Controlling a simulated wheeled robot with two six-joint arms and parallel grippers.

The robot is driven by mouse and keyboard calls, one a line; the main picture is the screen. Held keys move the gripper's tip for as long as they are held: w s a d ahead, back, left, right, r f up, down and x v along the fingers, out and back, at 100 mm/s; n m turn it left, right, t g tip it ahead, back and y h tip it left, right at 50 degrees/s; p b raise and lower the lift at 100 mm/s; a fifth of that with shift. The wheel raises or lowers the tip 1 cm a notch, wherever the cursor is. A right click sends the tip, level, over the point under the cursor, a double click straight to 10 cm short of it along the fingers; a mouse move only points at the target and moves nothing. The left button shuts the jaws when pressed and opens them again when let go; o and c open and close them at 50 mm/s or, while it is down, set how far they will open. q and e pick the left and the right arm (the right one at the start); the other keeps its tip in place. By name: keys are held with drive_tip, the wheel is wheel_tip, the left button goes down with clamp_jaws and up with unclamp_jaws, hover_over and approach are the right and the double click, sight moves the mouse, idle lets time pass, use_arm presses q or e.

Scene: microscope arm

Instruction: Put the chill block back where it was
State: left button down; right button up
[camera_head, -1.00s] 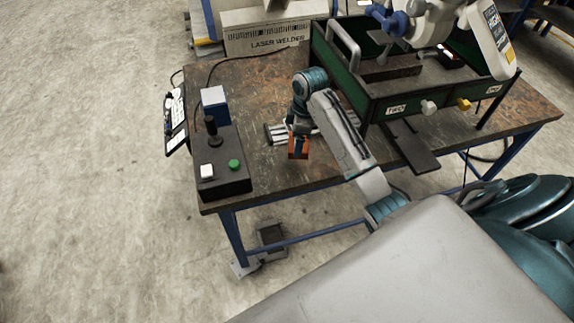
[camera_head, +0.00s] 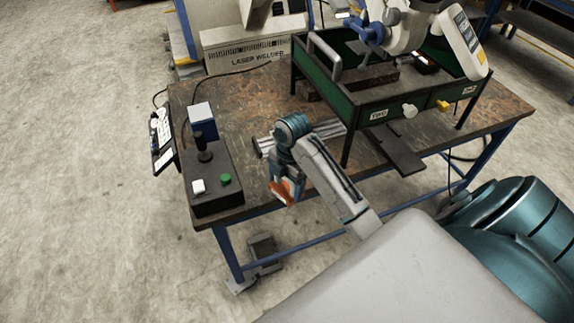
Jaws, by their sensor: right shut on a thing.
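My right gripper (camera_head: 287,190) is shut on an orange-brown block (camera_head: 281,194), which I take to be the chill block. The block sits tilted in the jaws and is partly hidden by them. The gripper is at the front edge of the worktable (camera_head: 235,105), right of the black control box (camera_head: 213,182). I cannot tell its exact height. Silver slotted rails (camera_head: 265,146) lie on the table behind my right wrist. My left gripper is out of view.
A green-walled box frame (camera_head: 360,108) with a metal handle stands on the table to the right, under the white microscope arm (camera_head: 455,45). A blue-and-white box (camera_head: 203,122) stands behind the control box. The table's back left is mostly clear.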

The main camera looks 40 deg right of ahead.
drive_tip(key=w, duration=0.1)
drive_tip(key=w+d, duration=0.1)
drive_tip(key=w+b, duration=0.1)
drive_tip(key=shift+w+d+f, duration=0.2)
drive_tip(key=shift+w+d, duration=0.2)
drive_tip(key=w+d, duration=0.1)
drive_tip(key=w+p, duration=0.1)
drive_tip(key=w, duration=0.1)
drive_tip(key=w+d, duration=0.1)
drive_tip(key=w, duration=0.1)
drive_tip(key=shift+w+d+f+p, duration=0.1)
drive_tip(key=shift+d+f+p, duration=0.05)
drive_tip(key=shift+d+p, duration=0.2)
wheel_tip(320, 180, down, 2)
drive_tip(key=shift+f+p, duration=0.15)
drive_tip(key=shift+p, duration=0.45)
drive_tip(key=shift+f, duration=0.6)
drive_tip(key=o, duration=2)
drive_tip(key=shift+f, duration=0.15)
drive_tip(key=shift+c, duration=0.2)
drive_tip(key=shift+s+a, duration=0.1)
drive_tip(key=shift+s, duration=0.15)
